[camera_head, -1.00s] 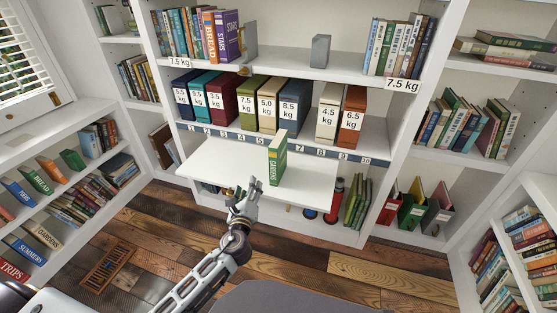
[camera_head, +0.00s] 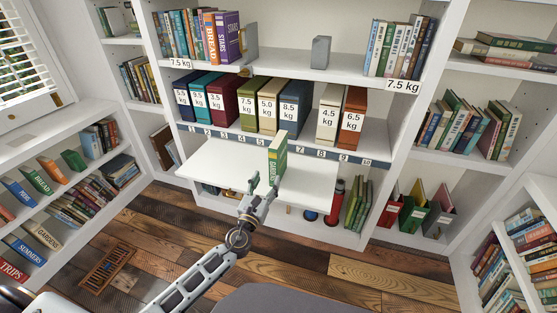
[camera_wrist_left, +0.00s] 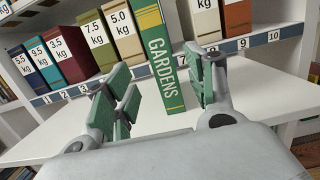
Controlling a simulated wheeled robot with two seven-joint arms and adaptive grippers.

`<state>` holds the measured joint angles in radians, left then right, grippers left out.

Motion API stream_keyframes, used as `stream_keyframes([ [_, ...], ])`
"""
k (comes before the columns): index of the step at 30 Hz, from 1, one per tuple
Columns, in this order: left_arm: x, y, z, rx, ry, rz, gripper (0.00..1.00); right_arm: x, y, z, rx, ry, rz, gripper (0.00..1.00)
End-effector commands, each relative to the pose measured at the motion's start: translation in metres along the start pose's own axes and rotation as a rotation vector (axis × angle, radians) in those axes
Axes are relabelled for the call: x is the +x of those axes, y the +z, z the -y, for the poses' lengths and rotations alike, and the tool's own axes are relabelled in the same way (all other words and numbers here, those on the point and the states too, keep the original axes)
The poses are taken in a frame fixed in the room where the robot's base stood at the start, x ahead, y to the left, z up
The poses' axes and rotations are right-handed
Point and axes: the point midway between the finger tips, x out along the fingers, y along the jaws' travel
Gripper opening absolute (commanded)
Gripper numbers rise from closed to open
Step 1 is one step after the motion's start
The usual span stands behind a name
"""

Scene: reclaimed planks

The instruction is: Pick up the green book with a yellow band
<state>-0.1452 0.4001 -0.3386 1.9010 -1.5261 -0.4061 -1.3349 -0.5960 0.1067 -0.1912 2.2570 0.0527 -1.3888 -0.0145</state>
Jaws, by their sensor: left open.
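The green book (camera_head: 277,158) with a yellow band stands upright on a white pull-out board in front of the shelf of weighted volumes. In the left wrist view the same green book (camera_wrist_left: 162,60) shows its spine, lettered GARDENS. My left gripper (camera_head: 264,183) is open just in front of the book, over the board. In the wrist view its green-padded fingers (camera_wrist_left: 165,95) are spread to either side of the lower spine, with the right finger nearer to it. I cannot tell whether they touch it. My right gripper is not in view.
The white board (camera_head: 220,168) is otherwise bare. Behind it stand several volumes with kg labels, including a dark blue 8.5 kg one (camera_head: 292,105) and a white 4.5 kg one (camera_head: 328,112). A red cylinder (camera_head: 335,200) stands below the board's right side.

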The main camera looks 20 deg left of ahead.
Motion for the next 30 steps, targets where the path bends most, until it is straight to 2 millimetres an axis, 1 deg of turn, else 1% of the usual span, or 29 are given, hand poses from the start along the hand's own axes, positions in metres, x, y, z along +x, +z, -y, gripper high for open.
stream_keyframes([
  [5, 0.009, 0.0, 0.0, -0.002, 0.001, 0.001, 0.55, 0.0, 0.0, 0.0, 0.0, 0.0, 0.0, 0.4],
  [30, 0.078, 0.0, 0.0, -0.001, 0.001, 0.001, 0.55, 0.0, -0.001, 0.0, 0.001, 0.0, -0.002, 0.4],
])
